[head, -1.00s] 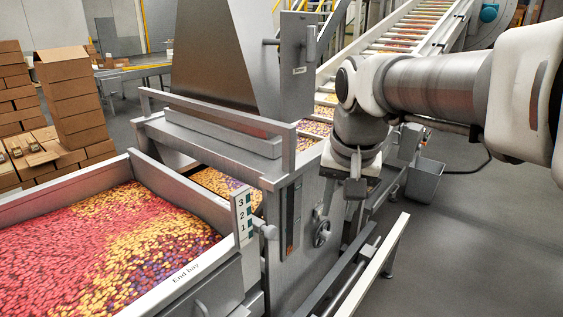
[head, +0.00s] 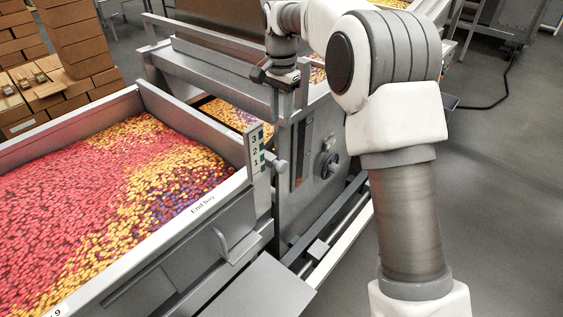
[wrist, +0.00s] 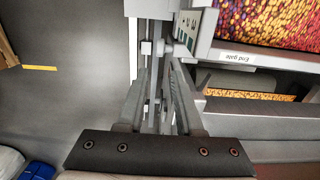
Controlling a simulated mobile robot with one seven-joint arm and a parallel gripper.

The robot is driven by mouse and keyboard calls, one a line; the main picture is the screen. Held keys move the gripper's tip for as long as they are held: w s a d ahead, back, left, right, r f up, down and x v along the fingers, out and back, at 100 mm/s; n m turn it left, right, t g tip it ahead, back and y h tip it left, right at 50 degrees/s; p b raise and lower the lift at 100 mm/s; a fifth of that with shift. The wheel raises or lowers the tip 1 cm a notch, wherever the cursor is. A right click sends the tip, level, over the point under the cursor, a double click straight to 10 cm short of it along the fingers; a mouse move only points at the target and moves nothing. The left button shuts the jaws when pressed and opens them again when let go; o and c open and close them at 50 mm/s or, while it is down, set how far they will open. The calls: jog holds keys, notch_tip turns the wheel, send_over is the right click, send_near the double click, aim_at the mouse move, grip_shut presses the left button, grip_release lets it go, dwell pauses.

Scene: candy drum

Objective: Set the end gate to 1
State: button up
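The numbered scale plate (head: 256,150), with 3 at the top, 2 and 1 below, stands at the corner of the candy bay. A grey round knob (head: 281,167) sits just right of it, around the level of the 1. The plate also shows in the wrist view (wrist: 187,27), ahead of the fingers. My gripper (head: 275,77) is above the knob and scale, near the machine's top rail. In the wrist view my gripper (wrist: 160,70) has its two fingers apart, with no object clearly held. The upper part of the gate post is hidden or out of frame.
The bay (head: 210,228) full of red, yellow and purple candy lies left. Stacked cartons (head: 75,45) stand at the back left. Open floor (head: 510,200) lies right.

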aim_at(281, 163)
notch_tip(281, 163, down, 17)
jog(key=shift+r+p, duration=0.1)
jog(key=shift+p, duration=0.2)
grip_shut()
jog(key=shift+r, duration=0.1)
dwell(1.4)
